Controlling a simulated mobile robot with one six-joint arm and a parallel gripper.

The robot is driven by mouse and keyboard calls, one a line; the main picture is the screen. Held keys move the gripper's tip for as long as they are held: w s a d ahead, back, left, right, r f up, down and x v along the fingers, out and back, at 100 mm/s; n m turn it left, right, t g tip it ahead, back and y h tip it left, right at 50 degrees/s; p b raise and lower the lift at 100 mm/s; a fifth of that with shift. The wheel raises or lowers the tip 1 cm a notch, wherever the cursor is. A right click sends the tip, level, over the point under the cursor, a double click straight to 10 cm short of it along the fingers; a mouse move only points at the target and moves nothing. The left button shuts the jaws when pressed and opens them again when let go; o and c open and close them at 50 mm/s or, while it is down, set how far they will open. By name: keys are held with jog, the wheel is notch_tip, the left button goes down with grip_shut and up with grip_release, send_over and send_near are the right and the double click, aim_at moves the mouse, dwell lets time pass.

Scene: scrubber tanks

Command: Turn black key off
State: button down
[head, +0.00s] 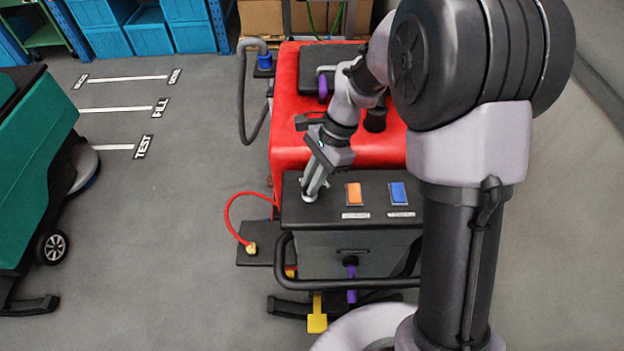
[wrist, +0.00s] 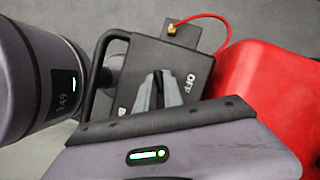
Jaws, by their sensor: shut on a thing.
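The red scrubber (head: 286,150) has a black control panel (head: 330,212). My gripper (head: 309,196) points down onto the left end of this panel. In the wrist view my gripper (wrist: 158,76) is shut on the black key, with its two grey fingers close together. Only a dark sliver of the black key (wrist: 158,82) shows between the fingers, so its exact angle is hard to tell. A smaller mark left of the fingers is too small to read.
An orange switch (head: 354,194) and a blue switch (head: 398,193) sit right of the gripper. A black handlebar (head: 345,284), a purple lever (head: 351,284) and a yellow pedal (head: 317,320) are in front. A green machine (head: 30,180) stands left, beyond clear floor.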

jog(key=n+p, duration=0.3)
jog(key=shift+w+r+g+h, duration=0.1)
jog(key=shift+r+g+h, duration=0.1)
jog(key=shift+g+h, duration=0.2)
jog(key=n+p, duration=0.2)
jog(key=shift+a+n+g+h, duration=0.1)
jog(key=shift+n+g+h, duration=0.2)
jog(key=shift+n+g, duration=0.1)
jog(key=n+h+p, duration=0.1)
jog(key=n, duration=0.2)
jog(key=n+h+p, duration=0.1)
jog(key=n+p, duration=0.1)
jog(key=n, duration=0.1)
jog(key=shift+w+a+f+g, duration=0.1)
jog(key=shift+a+f+g, duration=0.05)
jog(key=shift+g, duration=0.15)
jog(key=shift+h+p, duration=0.3)
jog(key=shift+p, duration=0.05)
jog(key=c, duration=1.5)
grip_release()
jog(key=shift+o, duration=0.2)
